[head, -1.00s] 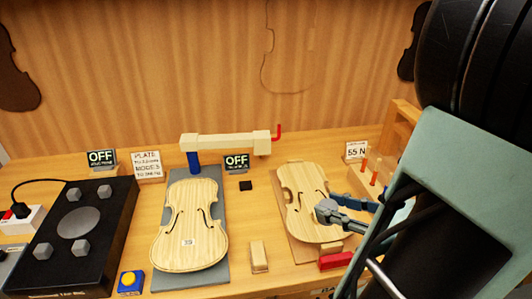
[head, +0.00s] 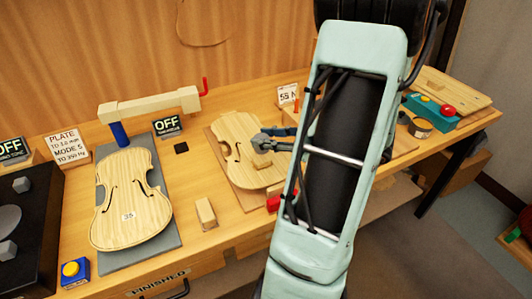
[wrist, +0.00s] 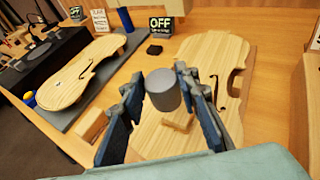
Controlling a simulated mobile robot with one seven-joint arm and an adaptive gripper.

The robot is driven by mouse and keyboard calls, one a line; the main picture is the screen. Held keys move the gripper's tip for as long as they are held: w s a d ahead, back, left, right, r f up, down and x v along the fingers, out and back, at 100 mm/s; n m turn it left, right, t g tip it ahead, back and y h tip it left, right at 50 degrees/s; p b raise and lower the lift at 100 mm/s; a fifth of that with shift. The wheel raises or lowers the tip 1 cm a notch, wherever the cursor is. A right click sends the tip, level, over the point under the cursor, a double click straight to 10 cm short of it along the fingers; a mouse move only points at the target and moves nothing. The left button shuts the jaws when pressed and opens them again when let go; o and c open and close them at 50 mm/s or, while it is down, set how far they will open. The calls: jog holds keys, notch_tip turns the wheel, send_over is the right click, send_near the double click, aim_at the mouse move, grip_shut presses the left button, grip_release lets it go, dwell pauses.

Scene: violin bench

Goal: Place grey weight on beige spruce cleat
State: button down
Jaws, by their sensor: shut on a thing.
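In the wrist view my gripper (wrist: 160,88) is shut on a grey cylindrical weight (wrist: 165,92), held upright between the blue-grey fingers. Below it, the beige spruce cleat (wrist: 178,122) lies on the pale violin plate (wrist: 205,55). The weight partly overlaps the cleat in this view and appears above it, apart from it. In the head view my gripper (head: 268,142) is over the right violin plate (head: 232,128). The cleat (head: 262,161) shows just below it. The weight is hard to make out there, and my arm covers the plate's right part.
Another violin plate (head: 125,205) lies on a grey board at left, with a beige clamp bar (head: 150,104) behind it. A loose beige block (head: 205,213) stands between the plates. A teal box (head: 430,110) sits far right.

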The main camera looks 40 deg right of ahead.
jog(key=shift+w+d+f+b, duration=0.15)
jog(key=shift+w+f+b, duration=0.15)
jog(key=shift+f, duration=0.15)
notch_tip(320, 180, down, 3)
jog(key=shift+d+f+b, duration=0.1)
jog(key=shift+b, duration=1.15)
jog(key=shift+f, duration=0.1)
jog(key=c, duration=1.5)
grip_release()
jog(key=shift+r, duration=0.25)
jog(key=v, duration=1.2)
